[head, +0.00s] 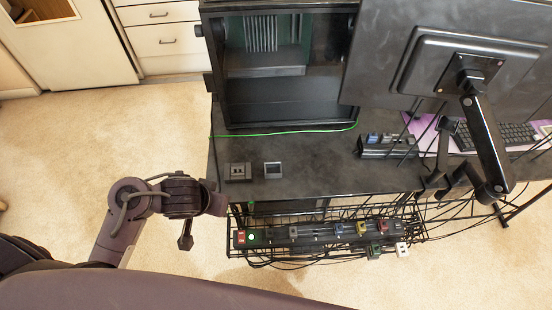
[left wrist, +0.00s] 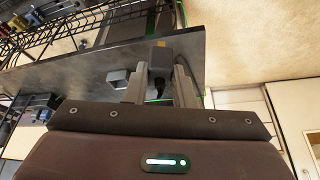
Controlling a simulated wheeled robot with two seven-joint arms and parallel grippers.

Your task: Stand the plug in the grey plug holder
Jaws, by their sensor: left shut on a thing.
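My left gripper (head: 219,203) is at the desk's front left corner in the head view. Its two fingers (left wrist: 161,72) show in the left wrist view, closed on a small dark thing (left wrist: 159,86) that looks like the plug. My right gripper is not in view.
A dark socket box (head: 237,172) is left of the holder. A PC case (head: 285,70) and green cable (head: 290,132) lie behind. A power strip (head: 310,234) rests in a wire basket (head: 330,255) below the desk edge. Monitor (head: 400,60) and arm stand at right.

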